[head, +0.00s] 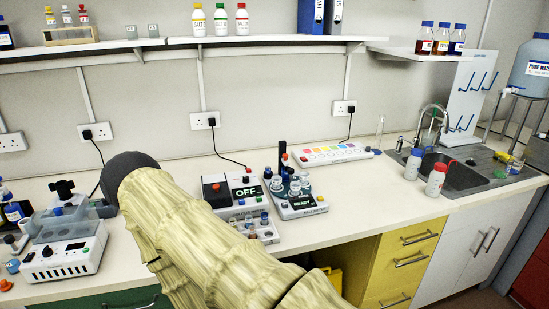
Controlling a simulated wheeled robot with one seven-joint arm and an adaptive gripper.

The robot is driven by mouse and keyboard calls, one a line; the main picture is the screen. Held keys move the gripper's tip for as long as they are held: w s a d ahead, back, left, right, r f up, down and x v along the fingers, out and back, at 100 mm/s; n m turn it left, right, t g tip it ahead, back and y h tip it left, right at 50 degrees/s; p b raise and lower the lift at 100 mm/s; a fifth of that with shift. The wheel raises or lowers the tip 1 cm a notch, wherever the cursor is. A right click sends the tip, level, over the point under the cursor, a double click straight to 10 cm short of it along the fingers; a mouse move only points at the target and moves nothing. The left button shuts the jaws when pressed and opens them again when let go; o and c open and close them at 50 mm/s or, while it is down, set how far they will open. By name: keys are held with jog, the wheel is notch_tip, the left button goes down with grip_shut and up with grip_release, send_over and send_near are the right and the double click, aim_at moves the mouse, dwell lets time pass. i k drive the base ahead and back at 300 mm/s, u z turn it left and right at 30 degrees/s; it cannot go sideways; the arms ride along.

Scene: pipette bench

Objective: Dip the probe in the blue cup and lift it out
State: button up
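My sleeved arm crosses the middle of the picture and its dark rounded end covers part of the bench; my gripper does not show. I cannot clearly pick out the probe. A dark upright post (283,156) stands at a device with a READY display (304,202) and several clear glass vessels. A small blue cup-like thing (12,266) lies at the far left, but I cannot tell if it is the blue cup. A small rack (262,236) right of my arm holds little vials, some with blue or red tops.
A device with an OFF display (245,191) stands behind the rack. A white machine (65,250) stands at the left. Two white bottles (435,182) stand by the sink (462,175). The counter (375,190) between the READY device and the bottles is clear.

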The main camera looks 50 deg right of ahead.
aim_at(284, 159)
jog(key=k, duration=0.55)
jog(key=z, duration=0.75)
jog(key=i, duration=0.5)
